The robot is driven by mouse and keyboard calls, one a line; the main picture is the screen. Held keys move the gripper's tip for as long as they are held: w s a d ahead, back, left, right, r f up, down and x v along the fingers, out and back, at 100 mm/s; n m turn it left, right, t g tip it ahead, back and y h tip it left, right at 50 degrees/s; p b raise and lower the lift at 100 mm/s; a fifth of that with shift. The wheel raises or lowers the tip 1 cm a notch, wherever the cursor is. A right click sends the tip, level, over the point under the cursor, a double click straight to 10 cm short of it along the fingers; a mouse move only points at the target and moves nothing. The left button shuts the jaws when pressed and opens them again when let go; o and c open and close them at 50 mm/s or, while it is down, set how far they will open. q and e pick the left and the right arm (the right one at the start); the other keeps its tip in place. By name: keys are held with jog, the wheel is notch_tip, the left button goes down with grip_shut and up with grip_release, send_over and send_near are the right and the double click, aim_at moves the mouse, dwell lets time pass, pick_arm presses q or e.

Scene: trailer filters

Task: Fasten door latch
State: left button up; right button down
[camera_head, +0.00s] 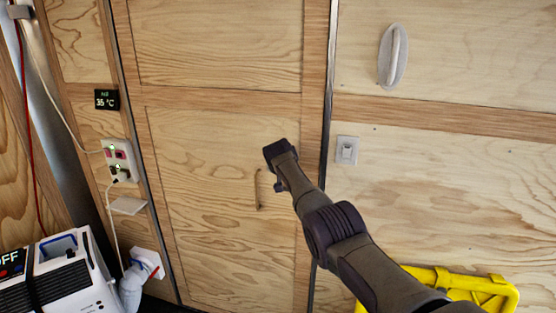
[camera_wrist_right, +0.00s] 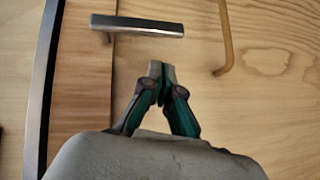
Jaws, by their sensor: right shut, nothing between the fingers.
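A wooden door (camera_head: 225,240) with lighter panels fills the middle of the head view. In the right wrist view a short metallic bar, the door latch (camera_wrist_right: 137,25), is mounted on the door's wood frame near its dark edge. My right gripper (camera_wrist_right: 162,69) is shut and empty. Its fingertips appear just below the latch's right end in that picture, with a visible gap; depth is hard to tell. In the head view my right arm covers the latch and the gripper's fingers. My left gripper is not in view.
A thin brown pull handle (camera_head: 257,190) is on the door, and it also shows in the right wrist view (camera_wrist_right: 226,40). An oval white fixture (camera_head: 392,56) and a small switch (camera_head: 347,150) are on the right wall. A yellow frame (camera_head: 490,288) stands lower right; a white machine (camera_head: 62,275) lower left.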

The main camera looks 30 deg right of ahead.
pick_arm(q)
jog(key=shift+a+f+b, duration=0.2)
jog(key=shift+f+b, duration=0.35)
jog(key=shift+b, duration=0.7)
pick_arm(e)
jog(key=w+a+v, duration=0.1)
jog(key=v, duration=0.9)
jog(key=shift+r, duration=0.35)
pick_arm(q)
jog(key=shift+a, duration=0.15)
pick_arm(e)
jog(key=shift+w+a, duration=0.1)
jog(key=shift+a, duration=0.05)
